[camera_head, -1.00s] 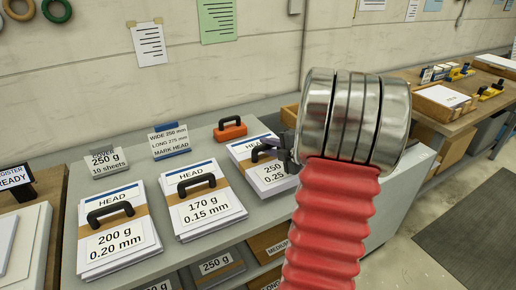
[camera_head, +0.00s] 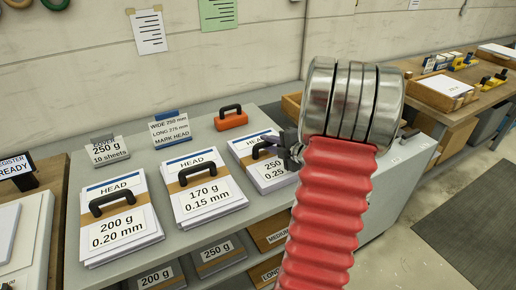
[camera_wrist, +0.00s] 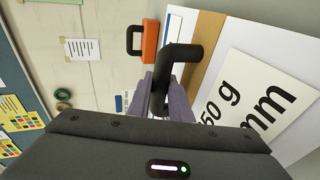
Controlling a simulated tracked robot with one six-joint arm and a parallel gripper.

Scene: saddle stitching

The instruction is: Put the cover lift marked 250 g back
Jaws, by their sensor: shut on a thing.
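The cover lift marked 250 (camera_head: 275,176) is a stack of white sheets with a blue stripe, a brown band and a black handle. It lies at the right end of the row on the grey bench top (camera_head: 195,240); I cannot tell whether it fully rests there. My gripper (camera_head: 284,150) is shut on its black handle, partly hidden behind my arm. In the wrist view the jaws (camera_wrist: 166,92) close around the handle (camera_wrist: 183,55), and the lift's label (camera_wrist: 250,100) shows "50 g" and "mm", cut off at the edge.
The 170 g lift (camera_head: 205,205) and 200 g lift (camera_head: 120,244) lie to the left. Behind stand a "250 g 10 sheets" sign (camera_head: 108,151), a size sign (camera_head: 170,130) and an orange block with a handle (camera_head: 231,120). More stacks (camera_head: 218,256) sit on the shelf below.

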